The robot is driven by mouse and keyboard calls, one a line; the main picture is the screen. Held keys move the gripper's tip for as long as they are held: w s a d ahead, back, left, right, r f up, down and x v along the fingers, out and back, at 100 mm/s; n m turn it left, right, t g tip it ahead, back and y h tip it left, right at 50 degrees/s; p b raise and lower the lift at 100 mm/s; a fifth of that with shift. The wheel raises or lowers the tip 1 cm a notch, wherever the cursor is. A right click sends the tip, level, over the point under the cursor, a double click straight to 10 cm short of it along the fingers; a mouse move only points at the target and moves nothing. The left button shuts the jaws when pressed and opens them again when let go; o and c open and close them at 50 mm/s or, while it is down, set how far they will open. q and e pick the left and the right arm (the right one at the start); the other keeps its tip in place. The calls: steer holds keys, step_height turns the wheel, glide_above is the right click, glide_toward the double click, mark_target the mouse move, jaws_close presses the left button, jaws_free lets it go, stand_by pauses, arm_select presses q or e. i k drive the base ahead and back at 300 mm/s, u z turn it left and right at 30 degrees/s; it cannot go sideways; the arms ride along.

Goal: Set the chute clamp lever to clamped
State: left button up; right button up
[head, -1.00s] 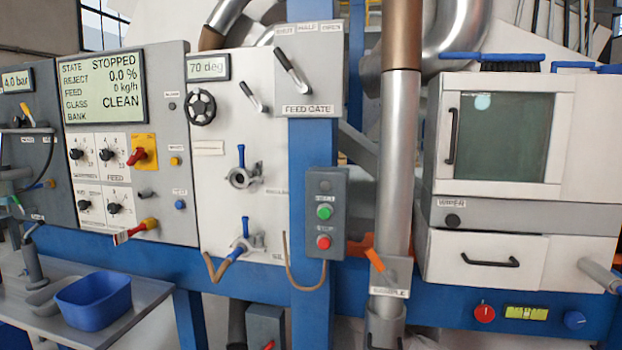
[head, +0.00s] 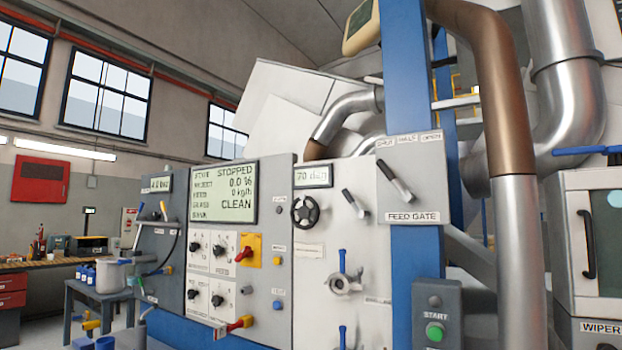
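No label for a chute clamp lever is readable, so I cannot tell which lever it is. A steel chute pipe (head: 521,265) with a brown upper bend (head: 490,60) runs down at the right; its lower end is below the picture. The orange handle seen beside this pipe earlier is out of view. A dark-handled lever (head: 395,181) sits tilted on the FEED GATE plate. A smaller dark-handled lever (head: 353,203) sits on the white panel, also tilted. Neither of my grippers is in view.
A grey control panel (head: 270,180) has a display (head: 224,192) reading STOPPED and CLEAN. A handwheel (head: 305,212) and blue-handled valve (head: 343,275) are on the white panel. A blue post (head: 401,290) carries a box with a green START button (head: 434,331). A workbench (head: 55,263) stands far left.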

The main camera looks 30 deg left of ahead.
mark_target(360, 213)
steer(key=k, duration=0.65)
steer(key=u, duration=0.75)
steer(key=i, duration=1.5)
steer(key=z, duration=0.85)
